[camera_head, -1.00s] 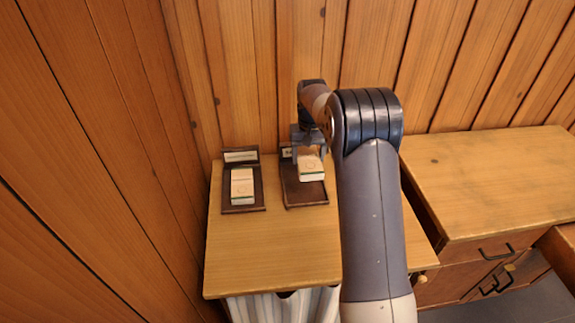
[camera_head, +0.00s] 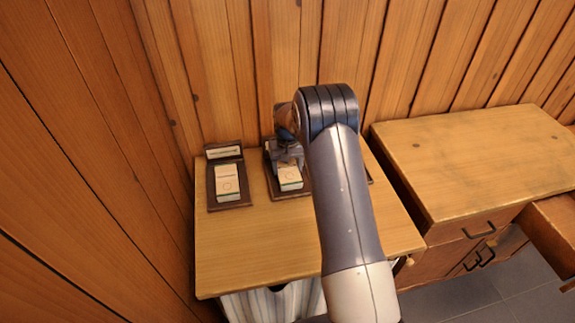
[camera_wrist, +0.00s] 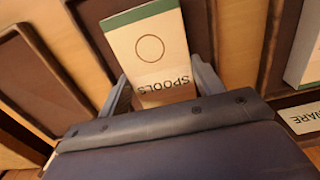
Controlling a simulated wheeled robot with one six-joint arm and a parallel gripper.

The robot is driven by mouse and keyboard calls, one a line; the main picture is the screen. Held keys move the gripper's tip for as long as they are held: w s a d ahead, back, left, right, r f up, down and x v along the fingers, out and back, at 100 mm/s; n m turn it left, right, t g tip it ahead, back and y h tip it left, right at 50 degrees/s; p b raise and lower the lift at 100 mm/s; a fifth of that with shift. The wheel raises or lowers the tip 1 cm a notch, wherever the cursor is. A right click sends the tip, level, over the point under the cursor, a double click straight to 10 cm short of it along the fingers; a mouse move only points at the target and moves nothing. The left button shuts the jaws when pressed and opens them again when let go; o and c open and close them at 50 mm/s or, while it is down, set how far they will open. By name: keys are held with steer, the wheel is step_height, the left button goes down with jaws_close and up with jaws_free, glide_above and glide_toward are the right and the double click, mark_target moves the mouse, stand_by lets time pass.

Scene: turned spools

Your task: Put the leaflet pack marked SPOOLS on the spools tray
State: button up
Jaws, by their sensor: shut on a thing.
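The leaflet pack marked SPOOLS (camera_wrist: 155,52) is cream with a green end, and the word and a ring show on its face in the wrist view. My gripper (camera_wrist: 158,92) is shut on it, one finger on each side. In the head view the pack (camera_head: 290,178) is at the middle dark brown tray (camera_head: 271,180), with my gripper (camera_head: 288,155) above it. The same tray (camera_wrist: 203,25) shows around the pack in the wrist view. I cannot tell whether the pack touches it. My gripper and arm hide this tray's label and right side.
The left tray (camera_head: 214,199) holds another cream pack (camera_head: 227,180); its label (camera_wrist: 306,116) ends in WARE. A third tray (camera_wrist: 42,75), bare where seen, is mostly behind my arm in the head view. The tabletop (camera_head: 240,250) in front is clear. A wooden cabinet (camera_head: 470,160) stands right.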

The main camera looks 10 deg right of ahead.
mark_target(288, 169)
steer(key=shift+f, duration=0.15)
steer(key=o, duration=1.1)
steer(key=shift+c, duration=0.2)
step_height(288, 169, up, 12)
steer(key=b, duration=0.1)
steer(key=shift+r, duration=0.25)
steer(key=shift+o, duration=0.4)
